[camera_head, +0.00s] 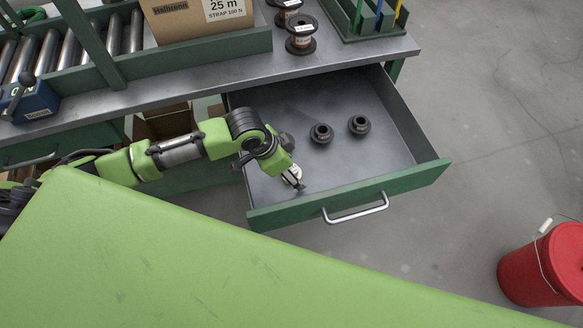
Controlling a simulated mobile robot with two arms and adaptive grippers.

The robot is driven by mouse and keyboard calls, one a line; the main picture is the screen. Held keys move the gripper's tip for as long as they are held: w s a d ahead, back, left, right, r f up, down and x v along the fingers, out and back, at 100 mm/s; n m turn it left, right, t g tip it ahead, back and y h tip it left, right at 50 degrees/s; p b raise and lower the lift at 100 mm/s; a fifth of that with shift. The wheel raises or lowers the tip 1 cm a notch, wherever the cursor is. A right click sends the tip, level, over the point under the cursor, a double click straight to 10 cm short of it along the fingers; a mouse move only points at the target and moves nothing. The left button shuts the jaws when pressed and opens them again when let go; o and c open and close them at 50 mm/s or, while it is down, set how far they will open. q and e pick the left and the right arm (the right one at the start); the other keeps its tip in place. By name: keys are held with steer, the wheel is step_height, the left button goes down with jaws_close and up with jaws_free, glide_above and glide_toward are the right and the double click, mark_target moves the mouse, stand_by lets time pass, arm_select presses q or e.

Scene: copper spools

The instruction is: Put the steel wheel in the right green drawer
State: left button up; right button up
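The right green drawer (418,176) is pulled open below the workbench, with a grey inside and a metal bar handle. Two small dark, round, hubbed parts, a left one (321,133) and a right one (359,124), lie apart on its floor. I cannot tell whether either is the steel wheel, and no other wheel shows clearly. My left gripper (299,186) points down over the drawer's front left part, left of and nearer than the dark parts. It is small and partly hidden by its wrist, so its finger state is unclear. My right gripper is out of view.
The workbench (225,75) carries a cardboard box (200,18), copper spools (301,35), a green tool rack (372,25), a roller conveyor (65,50) and a blue device (32,102). A red bucket (545,268) stands on the floor at right. The drawer's right half has free room.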

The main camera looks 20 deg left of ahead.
arm_select(q)
steer(key=shift+r, duration=0.15)
steer(key=p+v, duration=0.1)
steer(key=v, duration=1.1)
